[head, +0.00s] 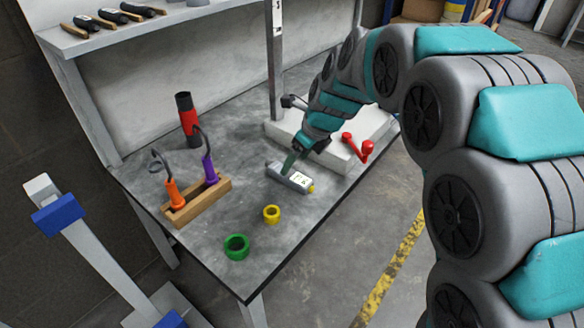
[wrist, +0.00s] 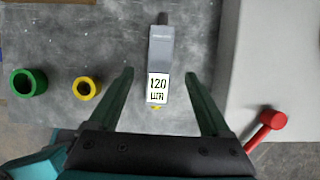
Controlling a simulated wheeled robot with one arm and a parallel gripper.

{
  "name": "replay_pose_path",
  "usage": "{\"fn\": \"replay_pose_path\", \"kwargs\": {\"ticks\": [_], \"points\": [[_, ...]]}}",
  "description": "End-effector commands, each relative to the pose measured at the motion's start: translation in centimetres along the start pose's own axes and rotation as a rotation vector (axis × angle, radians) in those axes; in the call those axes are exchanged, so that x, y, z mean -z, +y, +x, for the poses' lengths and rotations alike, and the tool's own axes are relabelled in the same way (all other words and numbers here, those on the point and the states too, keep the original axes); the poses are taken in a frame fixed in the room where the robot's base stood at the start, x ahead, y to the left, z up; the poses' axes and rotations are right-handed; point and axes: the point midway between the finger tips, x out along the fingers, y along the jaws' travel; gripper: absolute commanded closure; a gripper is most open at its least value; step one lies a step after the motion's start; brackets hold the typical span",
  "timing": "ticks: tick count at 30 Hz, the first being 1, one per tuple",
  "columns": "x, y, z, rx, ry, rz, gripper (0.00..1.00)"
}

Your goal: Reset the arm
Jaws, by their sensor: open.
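My gripper (wrist: 160,112) is open and empty in the wrist view, its two green fingers spread to either side of the lower part of a grey gauge. The gauge (wrist: 161,47) lies on the workbench with a white display reading "120 um" and a small yellow tip. In the head view my gripper (head: 290,163) is at the gauge (head: 297,182), over the grey bench top (head: 240,215). I cannot tell whether the fingers touch it. My teal and grey arm reaches in from the right.
A green ring (head: 237,247) and a yellow ring (head: 271,214) lie near the front edge. A wooden holder (head: 200,203) carries orange- and purple-handled tools. A red and black cylinder (head: 188,118) stands behind. A pale base with a red handle (head: 358,148) is close right of my gripper.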

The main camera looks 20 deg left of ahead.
Motion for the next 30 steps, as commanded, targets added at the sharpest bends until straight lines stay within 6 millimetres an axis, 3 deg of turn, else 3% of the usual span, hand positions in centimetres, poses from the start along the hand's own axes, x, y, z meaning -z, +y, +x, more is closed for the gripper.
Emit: {"fn": "replay_pose_path", "kwargs": {"ticks": [3, 8, 13, 23, 30], "points": [[0.1, -0.1, -1.6, 0.002, 0.001, 0.0, 0.18], [0.1, 0.0, -2.4, -0.001, 0.003, -0.004, 0.18], [2.9, 0.2, -4.0, 0.002, 0.032, -0.126, 0.18], [16.9, 4.2, -10.0, -0.09, 0.179, -0.766, 0.18], [26.8, 9.6, -13.2, -0.249, 0.234, -1.251, 0.18]]}}
